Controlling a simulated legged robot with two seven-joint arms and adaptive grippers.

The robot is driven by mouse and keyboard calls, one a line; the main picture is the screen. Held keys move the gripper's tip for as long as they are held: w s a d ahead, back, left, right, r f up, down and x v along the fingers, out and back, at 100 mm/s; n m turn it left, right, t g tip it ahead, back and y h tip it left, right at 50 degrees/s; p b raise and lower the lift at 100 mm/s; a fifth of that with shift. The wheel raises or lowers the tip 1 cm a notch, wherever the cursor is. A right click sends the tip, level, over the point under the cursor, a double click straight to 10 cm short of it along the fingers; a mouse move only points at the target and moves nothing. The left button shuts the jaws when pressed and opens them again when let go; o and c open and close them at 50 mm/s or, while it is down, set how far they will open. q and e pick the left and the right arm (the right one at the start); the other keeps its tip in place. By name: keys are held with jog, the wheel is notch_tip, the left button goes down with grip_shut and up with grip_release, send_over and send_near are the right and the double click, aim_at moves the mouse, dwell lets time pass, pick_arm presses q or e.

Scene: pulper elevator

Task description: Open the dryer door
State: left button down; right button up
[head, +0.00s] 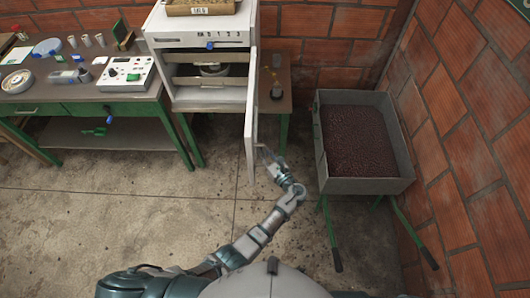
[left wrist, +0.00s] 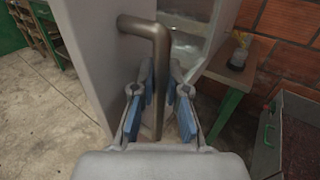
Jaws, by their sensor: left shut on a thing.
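The white dryer (head: 208,98) stands on a table at the back, its front open onto shelves inside. Its door (head: 250,120) is swung out toward me and shows nearly edge-on at the dryer's right side. In the left wrist view the door panel (left wrist: 92,50) fills the left, with a bent metal handle (left wrist: 159,50) on it. My left gripper (head: 268,158) is at the door's right face, low down. In the left wrist view its blue-padded fingers (left wrist: 158,105) are around the handle's upright bar. My right gripper is not in view.
A grey bin of dark beans (head: 358,145) on green legs with handles stands to the right, close to my left arm. A green workbench (head: 90,97) with instruments is at the left. Brick walls close the back and right. The concrete floor before the dryer is clear.

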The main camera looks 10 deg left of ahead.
pick_arm(q)
jog(key=shift+d+f, duration=0.2)
